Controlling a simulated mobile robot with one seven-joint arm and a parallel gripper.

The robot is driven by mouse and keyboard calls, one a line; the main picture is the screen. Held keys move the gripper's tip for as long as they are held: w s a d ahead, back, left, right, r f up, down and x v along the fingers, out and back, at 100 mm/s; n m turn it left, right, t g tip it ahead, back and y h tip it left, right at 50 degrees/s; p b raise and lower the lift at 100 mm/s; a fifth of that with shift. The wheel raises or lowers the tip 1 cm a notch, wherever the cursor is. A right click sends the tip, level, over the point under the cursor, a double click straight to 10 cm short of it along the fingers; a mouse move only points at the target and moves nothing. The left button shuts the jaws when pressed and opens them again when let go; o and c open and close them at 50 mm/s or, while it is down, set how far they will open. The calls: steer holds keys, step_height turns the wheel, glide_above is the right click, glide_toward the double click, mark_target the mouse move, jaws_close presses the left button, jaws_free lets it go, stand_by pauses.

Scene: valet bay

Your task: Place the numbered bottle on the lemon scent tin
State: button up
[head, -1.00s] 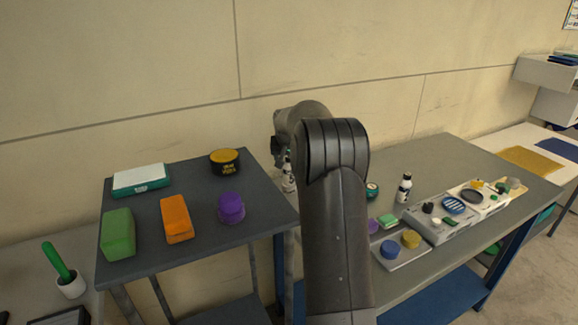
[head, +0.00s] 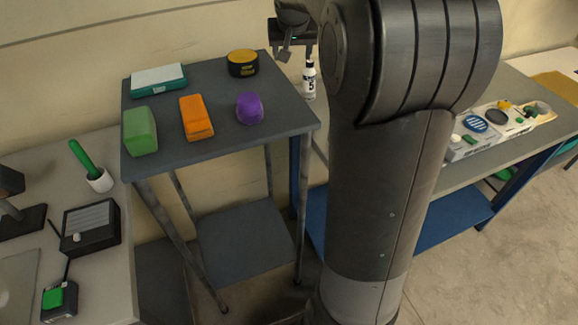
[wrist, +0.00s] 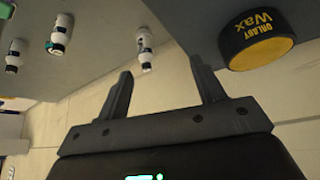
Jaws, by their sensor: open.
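The numbered bottle (head: 309,80), white with a black cap and a dark number on its label, stands upright just past the right edge of the small grey table. A black tin with a yellow top (head: 242,63) stands at that table's back right; in the wrist view the tin (wrist: 258,40) reads "Wax". I cannot read a lemon scent label on it. My gripper (head: 296,54) is open and empty, above and slightly left of the bottle. In the wrist view my gripper (wrist: 163,75) has a white bottle (wrist: 145,50) beyond its fingers; its number is not readable there.
The small table (head: 200,148) also holds a teal-and-white box (head: 158,80), a green block (head: 140,130), an orange block (head: 196,118) and a purple knob (head: 249,108). Two more bottles (wrist: 61,35) (wrist: 14,55) stand nearby. My arm hides much of the right bench.

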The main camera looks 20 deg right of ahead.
steer(key=s+a+r+n+y, duration=0.1)
steer(key=s+a, duration=0.4)
steer(key=s, duration=0.4)
steer(key=s+a+r+n, duration=0.1)
steer(key=s+a, duration=0.4)
steer(key=s, duration=0.3)
steer(key=s+a+f+n, duration=0.1)
steer(key=s+a+f, duration=0.1)
steer(key=s, duration=0.6)
steer(key=s+a+f+y, duration=0.1)
steer(key=s+f, duration=0.3)
steer(key=s, duration=0.4)
steer(key=shift+a+f+n, duration=0.15)
steer(key=shift+a+n, duration=0.25)
steer(key=shift+a, duration=0.4)
steer(key=shift+o, duration=0.5)
steer(key=shift+s, duration=0.1)
